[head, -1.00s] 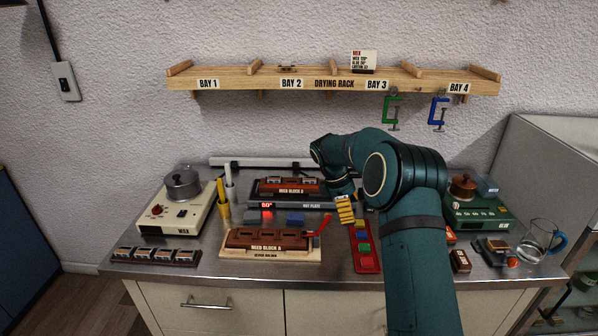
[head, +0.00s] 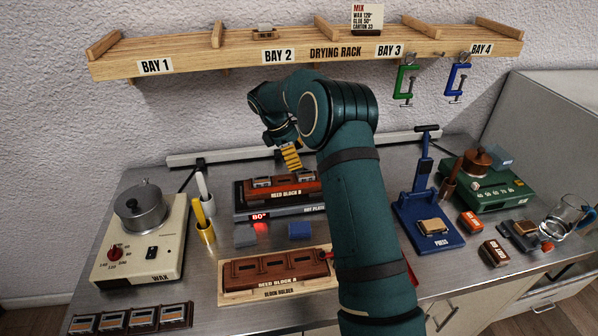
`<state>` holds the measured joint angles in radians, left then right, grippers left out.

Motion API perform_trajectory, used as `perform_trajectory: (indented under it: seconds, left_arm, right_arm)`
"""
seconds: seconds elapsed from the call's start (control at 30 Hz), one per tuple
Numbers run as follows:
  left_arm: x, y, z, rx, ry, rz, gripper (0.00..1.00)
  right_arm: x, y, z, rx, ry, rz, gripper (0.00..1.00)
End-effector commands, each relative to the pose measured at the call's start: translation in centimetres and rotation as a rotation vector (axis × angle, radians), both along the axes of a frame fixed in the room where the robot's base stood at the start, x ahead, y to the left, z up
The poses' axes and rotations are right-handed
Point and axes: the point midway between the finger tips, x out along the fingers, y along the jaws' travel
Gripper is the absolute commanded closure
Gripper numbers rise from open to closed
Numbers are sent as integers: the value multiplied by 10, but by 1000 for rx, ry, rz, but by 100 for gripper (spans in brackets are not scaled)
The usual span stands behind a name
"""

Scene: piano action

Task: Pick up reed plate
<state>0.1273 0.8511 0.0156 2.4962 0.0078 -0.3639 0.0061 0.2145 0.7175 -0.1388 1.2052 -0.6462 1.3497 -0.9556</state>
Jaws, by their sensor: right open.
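Several metal reed plates sit in a dark wooden tray (head: 130,318) at the front left of the bench. Small metal plates also show on top of the dark red Reed Block B (head: 255,193), which stands on the hot plate (head: 285,213). Which one is the task's reed plate I cannot tell. My right gripper (head: 291,158), with yellow ribbed fingers, is open over the back edge of Reed Block B. The gap between its fingers is not clearly seen, and whether it touches the block I cannot tell. My left gripper is not in view.
Reed Block A (head: 277,269) lies in the block holder in front, its slots empty. A wax pot (head: 142,208) stands left, near brush cups (head: 205,232). A blue press (head: 428,215) and green unit (head: 484,184) stand right. The drying rack (head: 300,49) hangs above. My right arm hides the middle.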

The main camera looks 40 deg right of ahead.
Motion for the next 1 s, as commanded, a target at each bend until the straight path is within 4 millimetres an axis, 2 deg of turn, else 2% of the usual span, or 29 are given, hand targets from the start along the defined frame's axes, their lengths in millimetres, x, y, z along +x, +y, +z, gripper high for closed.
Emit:
perform_trajectory:
  seconds: [0.27,0.5,0.8,0.97,1.0]
  left_arm:
    - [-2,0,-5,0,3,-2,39]
    - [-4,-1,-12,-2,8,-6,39]
    - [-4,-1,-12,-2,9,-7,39]
    - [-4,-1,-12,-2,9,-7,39]
    - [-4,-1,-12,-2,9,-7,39]
  right_arm:
    - [-5,-6,-24,0,2,-1,20]
    - [-12,-15,-56,0,2,-1,20]
    - [-14,-17,-61,1,1,0,19]
    - [-14,-17,-61,1,1,0,76]
    - [-14,-17,-61,1,1,0,90]
